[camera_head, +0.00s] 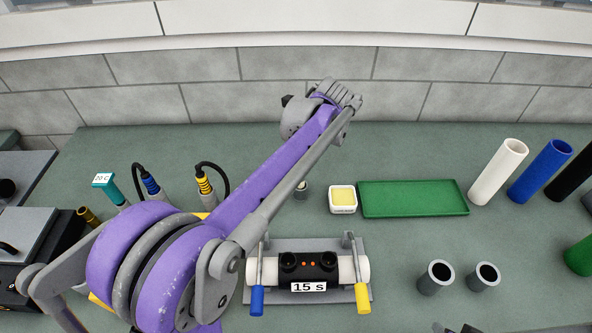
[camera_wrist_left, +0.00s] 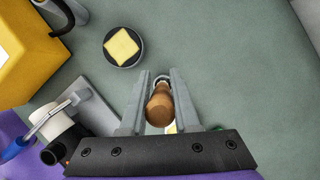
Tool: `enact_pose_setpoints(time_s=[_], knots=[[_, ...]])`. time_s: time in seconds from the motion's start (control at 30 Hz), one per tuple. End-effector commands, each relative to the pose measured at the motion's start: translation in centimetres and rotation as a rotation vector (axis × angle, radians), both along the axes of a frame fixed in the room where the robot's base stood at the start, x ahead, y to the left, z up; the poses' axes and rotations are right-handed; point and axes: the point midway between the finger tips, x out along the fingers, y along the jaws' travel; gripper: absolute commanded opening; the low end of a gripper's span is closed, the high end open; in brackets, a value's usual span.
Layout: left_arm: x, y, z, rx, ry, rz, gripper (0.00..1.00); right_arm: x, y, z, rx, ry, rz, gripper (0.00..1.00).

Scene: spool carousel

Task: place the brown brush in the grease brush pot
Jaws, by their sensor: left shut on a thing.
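The brown brush (camera_wrist_left: 160,106) is between the fingers of my left gripper (camera_wrist_left: 162,76) in the left wrist view, its rounded wooden handle toward the camera. Its lower end is hidden. A small grey round rim (camera_wrist_left: 161,78) shows just beyond the handle, between the fingertips; I cannot tell whether the brush is inside it. In the head view a small grey pot (camera_head: 301,191) stands beside my left forearm, partly covered by it, and may be the grease brush pot. My left fingertips are hidden in the head view.
A white dish with a yellow pad (camera_head: 343,199) and a green tray (camera_head: 412,198) lie right of the pot. A clamp fixture marked 15 s (camera_head: 308,287) stands in front. A round dark dish with a yellow square (camera_wrist_left: 123,47) is near my left gripper. Tubes (camera_head: 498,172) stand at right.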

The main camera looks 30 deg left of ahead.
Motion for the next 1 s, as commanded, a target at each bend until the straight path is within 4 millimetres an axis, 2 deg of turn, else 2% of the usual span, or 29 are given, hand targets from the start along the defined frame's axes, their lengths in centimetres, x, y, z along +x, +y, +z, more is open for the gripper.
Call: enact_pose_setpoints(time_s=[0.33, 0.77, 0.8, 0.93, 1.0], knots=[[0.0, 0.0, -4.2, 0.000, 0.000, 0.000, 0.00, 0.0, 0.0, -0.1, 0.000, 0.001, 0.000, 0.50], [0.0, 0.0, -5.0, 0.000, 0.000, 0.000, 0.00, -0.2, 0.0, -0.5, 0.000, 0.005, 0.000, 0.50], [0.0, 0.0, -4.9, 0.000, 0.000, 0.000, 0.37, -0.2, 0.0, -0.4, 0.000, 0.004, 0.000, 0.50], [0.0, 0.0, -4.8, 0.000, 0.000, 0.000, 0.59, -0.2, 0.0, -0.4, 0.000, 0.003, 0.000, 0.50], [0.0, 0.0, -4.8, 0.000, 0.000, 0.000, 0.59, -0.2, 0.0, -0.4, 0.000, 0.003, 0.000, 0.50]])
